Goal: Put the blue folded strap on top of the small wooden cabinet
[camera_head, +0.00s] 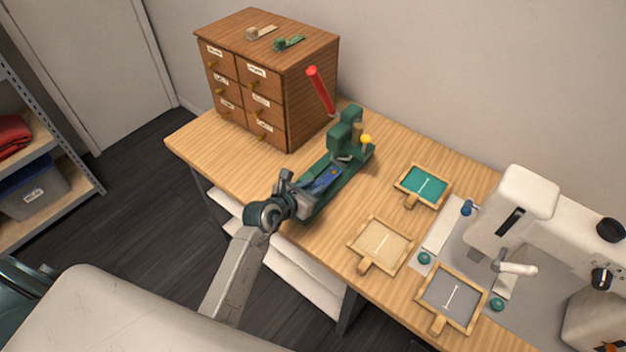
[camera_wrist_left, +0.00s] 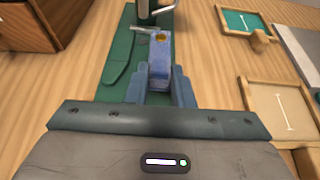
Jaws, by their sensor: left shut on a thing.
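The blue folded strap (camera_head: 326,177) lies along the bed of the green lever press. It also shows in the left wrist view (camera_wrist_left: 160,52), with a brass-coloured spot near its far end. My left gripper (camera_head: 308,185) is shut on the strap's near end, with a finger on each side in the left wrist view (camera_wrist_left: 160,76). I cannot tell whether the strap touches the press bed. The small wooden cabinet (camera_head: 293,92) stands at the table's back left corner. A beige folded strap (camera_head: 260,33) and a green folded strap (camera_head: 288,43) lie on its top. My right gripper is out of view.
The green press (camera_head: 345,135), with a raised red lever (camera_head: 321,91), stands just right of the cabinet. Framed trays with teal (camera_head: 424,184), beige (camera_head: 381,244) and grey (camera_head: 452,297) insides lie to the right. A white sewing machine (camera_head: 515,210) stands beyond them.

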